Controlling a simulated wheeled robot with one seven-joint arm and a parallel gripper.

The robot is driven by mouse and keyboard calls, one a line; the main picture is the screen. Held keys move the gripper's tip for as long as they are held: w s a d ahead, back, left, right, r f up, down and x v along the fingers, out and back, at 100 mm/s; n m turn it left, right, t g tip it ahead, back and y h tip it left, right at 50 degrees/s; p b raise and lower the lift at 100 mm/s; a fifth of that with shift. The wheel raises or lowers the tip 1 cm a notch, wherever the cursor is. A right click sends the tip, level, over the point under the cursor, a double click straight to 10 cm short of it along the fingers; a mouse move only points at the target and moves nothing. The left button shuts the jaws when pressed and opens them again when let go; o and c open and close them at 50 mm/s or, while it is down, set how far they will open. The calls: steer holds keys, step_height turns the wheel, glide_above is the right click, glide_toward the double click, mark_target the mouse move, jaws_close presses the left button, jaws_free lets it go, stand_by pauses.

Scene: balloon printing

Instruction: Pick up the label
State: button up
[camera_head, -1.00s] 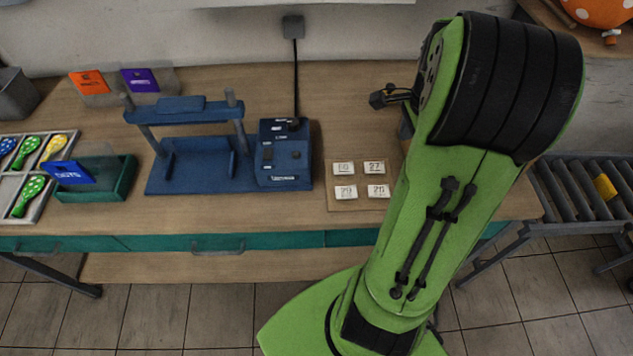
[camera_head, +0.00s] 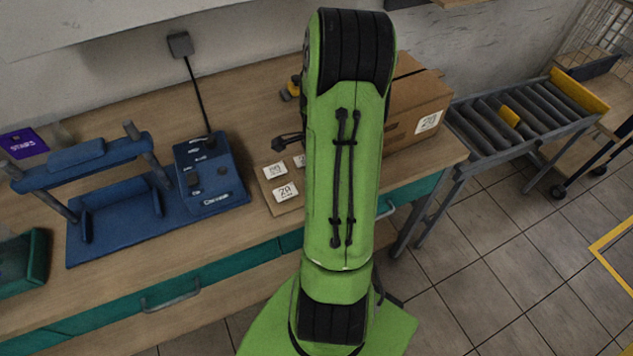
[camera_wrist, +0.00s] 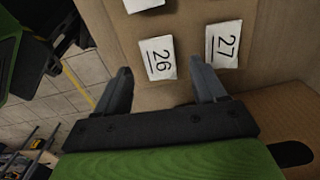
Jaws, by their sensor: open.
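White number labels lie on a light brown board. In the wrist view, label 26 (camera_wrist: 158,58) lies between and just past the fingertips of my gripper (camera_wrist: 160,68), which is open and empty. Label 27 (camera_wrist: 223,43) lies to its right, close to the right finger. In the head view, two labels show clearly, a rear one (camera_head: 275,170) and a front one (camera_head: 286,193). My arm hides the rest of the board (camera_head: 268,189) and my gripper there.
A blue press (camera_head: 110,205) with its control box (camera_head: 208,175) stands left of the board. A cardboard box (camera_head: 405,110) bearing a label is right of my arm. A roller conveyor (camera_head: 500,125) is farther right. A green tray (camera_head: 22,262) sits far left.

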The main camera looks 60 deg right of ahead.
steer(key=shift+f, duration=0.65)
steer(key=shift+f, duration=0.25)
steer(key=shift+c, duration=0.3)
steer(key=c, duration=1.1)
